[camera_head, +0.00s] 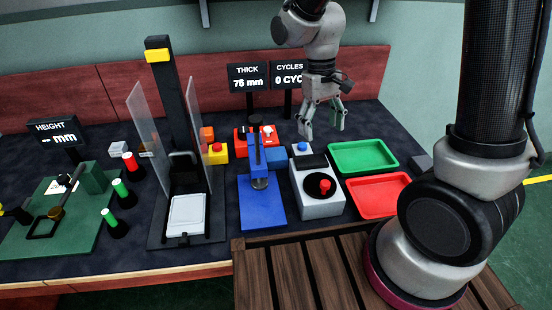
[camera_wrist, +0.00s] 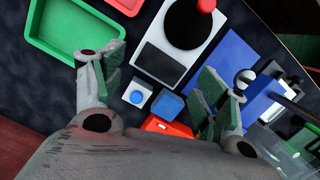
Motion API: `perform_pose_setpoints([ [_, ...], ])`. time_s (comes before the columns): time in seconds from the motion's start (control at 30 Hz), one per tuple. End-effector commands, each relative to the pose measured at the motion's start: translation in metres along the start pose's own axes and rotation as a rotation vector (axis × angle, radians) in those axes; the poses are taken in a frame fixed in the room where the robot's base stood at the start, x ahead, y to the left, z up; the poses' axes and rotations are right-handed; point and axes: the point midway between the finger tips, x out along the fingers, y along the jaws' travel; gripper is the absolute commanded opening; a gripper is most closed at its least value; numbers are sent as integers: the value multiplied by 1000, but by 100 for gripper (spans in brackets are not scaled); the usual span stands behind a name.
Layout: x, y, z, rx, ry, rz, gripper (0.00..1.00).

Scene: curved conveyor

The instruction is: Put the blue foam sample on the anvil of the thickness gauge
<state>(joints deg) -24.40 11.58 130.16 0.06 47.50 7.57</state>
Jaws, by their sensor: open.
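The blue foam sample (camera_head: 277,156) looks like a small blue block just right of the gauge's column in the head view. In the wrist view the blue block (camera_wrist: 167,106) lies between my open fingers, further from the camera. The thickness gauge (camera_head: 264,203) has a flat blue base, a blue column and a round metal foot low over the base. Its anvil under the foot is mostly hidden. It also shows at the right of the wrist view (camera_wrist: 231,55). My gripper (camera_head: 322,124) is open and empty, above the table and right of the block.
A grey box with a red-knobbed dial (camera_head: 332,205) stands right of the gauge. A small blue-button box (camera_head: 302,149) is beside the block; a red box (camera_wrist: 160,125) is also close. Green (camera_head: 392,164) and red (camera_head: 400,178) trays lie right. The THICK display (camera_head: 248,78) reads 75 mm.

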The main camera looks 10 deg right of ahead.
Motion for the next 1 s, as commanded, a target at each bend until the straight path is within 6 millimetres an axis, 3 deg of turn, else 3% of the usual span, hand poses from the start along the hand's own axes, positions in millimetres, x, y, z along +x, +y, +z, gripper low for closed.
perform_pose_setpoints([
  [0.1, 38, -25, -37, 11, -29, 14, 73],
  [0.3, 87, -56, -101, 110, 15, 12, 73],
  [0.4, 74, -65, -143, 218, 130, -29, 73],
  [0.57, 80, -66, -149, 292, 156, -44, 73],
  [1.0, 141, -68, -152, 293, 153, -43, 73],
])
